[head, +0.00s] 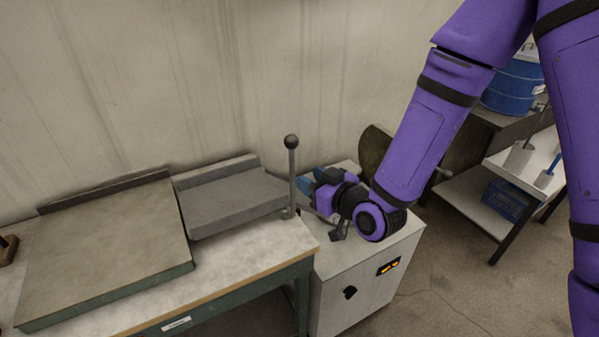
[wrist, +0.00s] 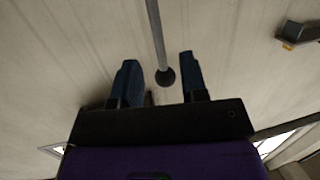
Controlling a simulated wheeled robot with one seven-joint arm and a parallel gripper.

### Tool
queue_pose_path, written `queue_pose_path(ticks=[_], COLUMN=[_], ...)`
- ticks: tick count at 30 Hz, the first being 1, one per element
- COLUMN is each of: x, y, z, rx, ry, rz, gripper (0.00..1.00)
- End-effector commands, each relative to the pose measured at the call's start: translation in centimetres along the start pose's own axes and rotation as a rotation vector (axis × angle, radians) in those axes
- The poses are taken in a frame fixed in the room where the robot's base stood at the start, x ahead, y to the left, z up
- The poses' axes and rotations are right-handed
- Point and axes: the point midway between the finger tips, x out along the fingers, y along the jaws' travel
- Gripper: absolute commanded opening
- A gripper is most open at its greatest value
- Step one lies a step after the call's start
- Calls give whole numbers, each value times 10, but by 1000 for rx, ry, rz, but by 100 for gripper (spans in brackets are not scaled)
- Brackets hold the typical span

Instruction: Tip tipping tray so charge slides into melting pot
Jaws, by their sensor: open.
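The tipping tray (head: 228,205) is a grey tray with a raised back edge, lying about level on the bench. Its upright lever (head: 292,180) with a black ball knob (head: 291,142) stands at its right end. No charge can be made out on it. My gripper (head: 312,181) is open, with blue fingers pointing left, just right of the lever. In the wrist view the lever's knob (wrist: 165,77) appears between the open fingers (wrist: 160,66); contact cannot be told. The white furnace cabinet (head: 345,298) stands below my wrist; the melting pot's opening is hidden by my arm.
A large flat plate (head: 110,245) with a raised back edge lies on the bench left of the tray. A dark round disc (head: 374,150) stands behind my wrist. A shelf unit (head: 470,188) and blue drum (head: 515,90) are at right. The wall is close behind the bench.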

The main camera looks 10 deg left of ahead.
Motion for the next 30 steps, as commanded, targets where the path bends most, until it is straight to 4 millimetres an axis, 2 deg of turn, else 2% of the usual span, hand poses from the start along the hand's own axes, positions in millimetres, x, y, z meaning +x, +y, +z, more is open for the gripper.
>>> queue_pose_path(ticks=[3,7,23,26,30], x=[-16,-24,-27,-28,-34], y=[0,0,1,6,26], z=[0,0,0,-5,-19], rx=[-1,-1,-2,-13,-42], ry=[0,0,-2,-19,-89], rz=[-1,-1,0,9,41], gripper=[40,40,40,40,40])
